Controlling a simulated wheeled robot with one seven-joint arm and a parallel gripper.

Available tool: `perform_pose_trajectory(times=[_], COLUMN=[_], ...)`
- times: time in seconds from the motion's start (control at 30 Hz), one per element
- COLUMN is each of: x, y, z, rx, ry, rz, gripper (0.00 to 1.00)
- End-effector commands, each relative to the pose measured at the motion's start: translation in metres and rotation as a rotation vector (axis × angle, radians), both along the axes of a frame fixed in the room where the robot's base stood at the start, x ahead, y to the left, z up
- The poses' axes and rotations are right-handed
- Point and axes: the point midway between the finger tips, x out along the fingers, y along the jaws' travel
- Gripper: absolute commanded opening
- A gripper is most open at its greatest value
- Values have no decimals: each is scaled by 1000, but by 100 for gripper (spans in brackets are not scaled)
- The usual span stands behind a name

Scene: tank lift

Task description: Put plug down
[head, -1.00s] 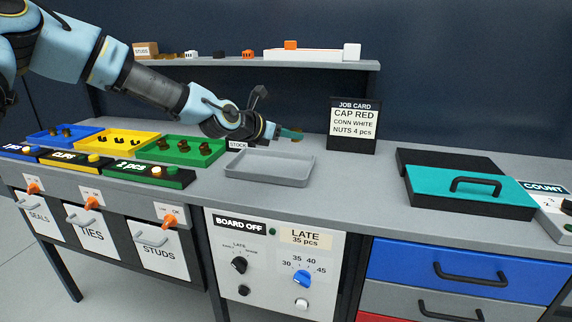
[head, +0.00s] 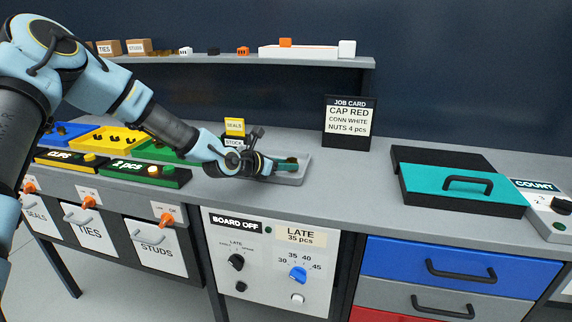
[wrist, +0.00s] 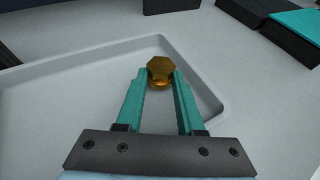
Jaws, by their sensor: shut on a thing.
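The plug (wrist: 159,72) is a brass-coloured piece with a hexagonal head. My gripper (wrist: 159,82) is shut on it, with the plug between the tips of the two teal fingers. In the head view, my gripper (head: 291,163) is over the grey tray (head: 297,179), and the plug shows small and brown at the fingertips. In the wrist view, the tray's floor and rim (wrist: 215,103) lie below and around the fingers. I cannot tell whether the plug touches the tray floor.
A job card (head: 350,122) stands behind and to the right of the tray. A green bin (head: 180,151) and a yellow bin (head: 103,138) with parts are at the left. A teal-lidded case (head: 465,185) is at the right. The bench between tray and case is clear.

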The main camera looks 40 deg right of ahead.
Motion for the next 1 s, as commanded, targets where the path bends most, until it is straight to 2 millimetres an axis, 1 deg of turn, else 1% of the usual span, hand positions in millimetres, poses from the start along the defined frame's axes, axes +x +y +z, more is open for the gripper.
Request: perform_pose_trajectory(times=[0.1, 0.13, 0.37, 0.67, 0.73, 0.87, 1.0], x=[0, 0, 0, 0, 0, 1, 0], y=[0, 0, 0, 0, 5, 22, 48], z=[-3, -2, -2, 1, 1, 8, 18], rx=[0, 0, 0, 0, 1, 0, 0], ry=[1, 0, 0, -1, 1, 2, 1], rz=[0, 0, 0, 0, 0, 4, 3], gripper=[0, 40, 66, 67, 67, 67, 67])
